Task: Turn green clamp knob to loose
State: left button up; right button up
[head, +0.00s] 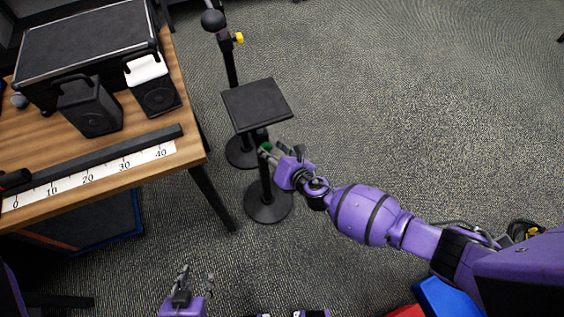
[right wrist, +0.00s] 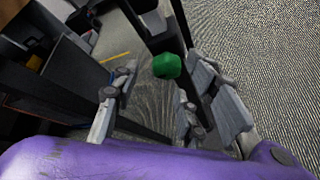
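The green clamp knob (head: 265,147) sits on the pole of a black stand, just below its square top plate (head: 257,104). In the right wrist view the green knob (right wrist: 167,66) shows between the grey fingers, near their tips. My right gripper (head: 277,152) is at the knob, reaching in from the right, and its fingers (right wrist: 160,84) are spread with a gap on both sides of the knob. I cannot tell whether any finger touches it. My left gripper (head: 184,272) is low in the head view, away from the stand; its finger opening is too small to judge.
A wooden table (head: 195,140) at the left holds a black case (head: 85,45), two speakers (head: 92,108) and a ruler strip (head: 95,176). Another black stand with a yellow knob (head: 239,38) rises behind the plate.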

jog(key=v, duration=0.8)
jog(key=shift+a+f, duration=0.1)
jog(key=shift+f, duration=0.05)
jog(key=s+d+r+m+h+p, duration=0.1)
jog(key=s+r+m, duration=0.15)
jog(key=m, duration=0.85)
jog(key=s+d+r+m+h+p, duration=0.15)
jog(key=s+m, duration=0.25)
jog(key=m, duration=0.6)
pick_arm(q)
jog(key=r, duration=0.1)
jog(key=w+r+p, duration=0.1)
jog(key=r, duration=0.1)
jog(key=d+r+p, duration=0.1)
jog(key=shift+w+r, duration=0.15)
jog(key=shift+r, duration=0.2)
pick_arm(e)
jog(key=s+d+f+m+h, duration=0.1)
jog(key=s+d+m, duration=0.3)
jog(key=s, duration=0.3)
jog(key=s+d+f+m+g+h, duration=0.1)
jog(key=s+d+m, duration=0.3)
jog(key=s, duration=0.3)
jog(key=s+d+f+m+g+h, duration=0.1)
jog(key=s+d+m, duration=0.4)
jog(key=s, duration=0.3)
jog(key=shift+f, duration=0.25)
